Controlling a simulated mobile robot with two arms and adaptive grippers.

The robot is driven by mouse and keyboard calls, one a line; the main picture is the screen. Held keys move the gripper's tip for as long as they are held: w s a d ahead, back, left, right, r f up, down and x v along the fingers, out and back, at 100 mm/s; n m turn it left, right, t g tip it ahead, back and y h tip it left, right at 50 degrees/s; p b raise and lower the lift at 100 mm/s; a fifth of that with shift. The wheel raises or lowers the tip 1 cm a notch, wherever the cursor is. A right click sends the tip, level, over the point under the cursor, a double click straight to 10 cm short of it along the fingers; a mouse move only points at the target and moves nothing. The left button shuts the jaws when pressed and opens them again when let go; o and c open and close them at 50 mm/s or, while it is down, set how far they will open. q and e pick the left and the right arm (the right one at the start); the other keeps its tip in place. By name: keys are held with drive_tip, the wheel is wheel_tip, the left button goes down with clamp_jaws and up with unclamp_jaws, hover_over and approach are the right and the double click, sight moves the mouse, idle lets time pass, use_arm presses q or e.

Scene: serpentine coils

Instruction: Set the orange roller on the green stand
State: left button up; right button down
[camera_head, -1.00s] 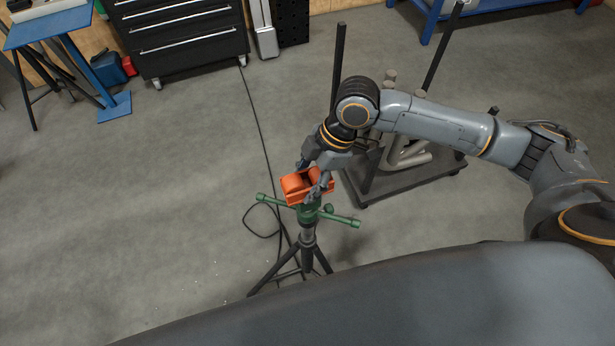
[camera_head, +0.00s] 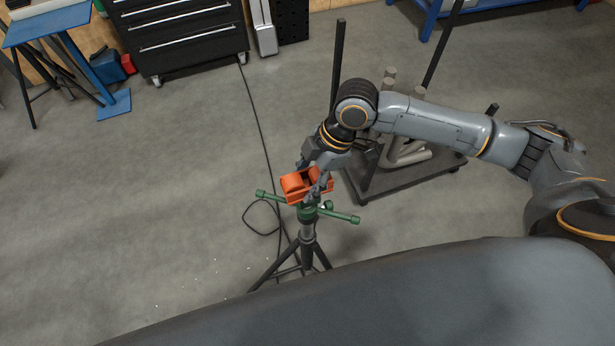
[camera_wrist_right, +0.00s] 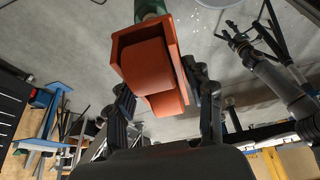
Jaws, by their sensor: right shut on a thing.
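The orange roller (camera_head: 305,185) is an orange frame with rounded rollers in it. In the head view it is at the top of the green stand (camera_head: 342,216), which has green side arms, a dark post and black tripod legs. I cannot tell whether the roller rests on the stand or is just above it. My right gripper (camera_head: 312,178) is shut on the roller, with a finger on either side. In the right wrist view the roller (camera_wrist_right: 150,65) is between the fingers, with a green part of the stand (camera_wrist_right: 150,8) at its far end.
A dark cart (camera_head: 405,178) with upright posts and grey pipes stands right behind the stand, under my right arm. A black cable (camera_head: 252,110) lies on the floor by the stand. A black drawer cabinet (camera_head: 180,40) and a blue stand (camera_head: 85,65) are at the back left.

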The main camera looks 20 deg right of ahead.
drive_tip(key=shift+c, duration=2.2)
unclamp_jaws()
drive_tip(key=shift+f, duration=0.15)
